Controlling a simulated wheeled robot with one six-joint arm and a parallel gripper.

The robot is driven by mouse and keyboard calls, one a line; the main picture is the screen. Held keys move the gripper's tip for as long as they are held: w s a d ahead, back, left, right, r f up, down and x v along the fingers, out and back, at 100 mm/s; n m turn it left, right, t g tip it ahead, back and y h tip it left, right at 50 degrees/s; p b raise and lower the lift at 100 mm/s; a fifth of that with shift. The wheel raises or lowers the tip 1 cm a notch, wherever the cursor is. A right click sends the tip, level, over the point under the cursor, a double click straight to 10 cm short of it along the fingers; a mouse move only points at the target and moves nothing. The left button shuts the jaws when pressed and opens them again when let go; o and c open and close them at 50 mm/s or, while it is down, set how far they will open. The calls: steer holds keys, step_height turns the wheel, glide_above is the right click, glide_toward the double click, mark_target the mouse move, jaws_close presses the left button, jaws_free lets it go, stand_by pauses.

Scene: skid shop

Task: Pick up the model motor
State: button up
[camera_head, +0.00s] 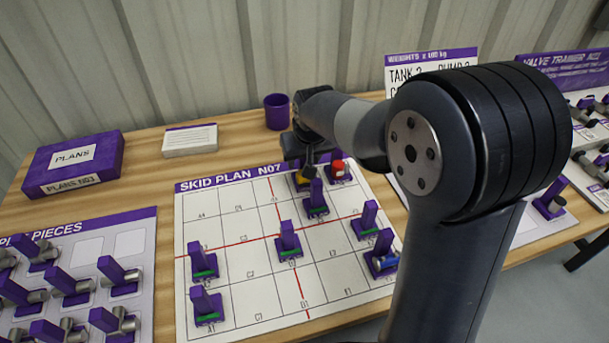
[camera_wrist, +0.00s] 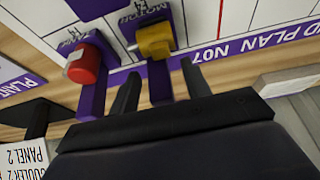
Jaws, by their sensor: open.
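A yellow piece on a purple base (camera_head: 302,179) stands at the far edge of the skid plan board, and it also shows in the wrist view (camera_wrist: 155,40). My gripper (camera_wrist: 160,80) is open and empty, close above the yellow piece. In the head view my arm partly hides this spot.
The skid plan board (camera_head: 230,225) holds several other purple-handled pieces, including a blue one (camera_head: 383,262) at right. A pieces board (camera_head: 140,235) lies at left. A purple cup (camera_head: 277,111), a white block (camera_head: 190,140) and a plans box (camera_head: 73,163) stand behind.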

steer(key=shift+x, duration=0.75)
steer(key=shift+c, duration=0.4)
jaws_close()
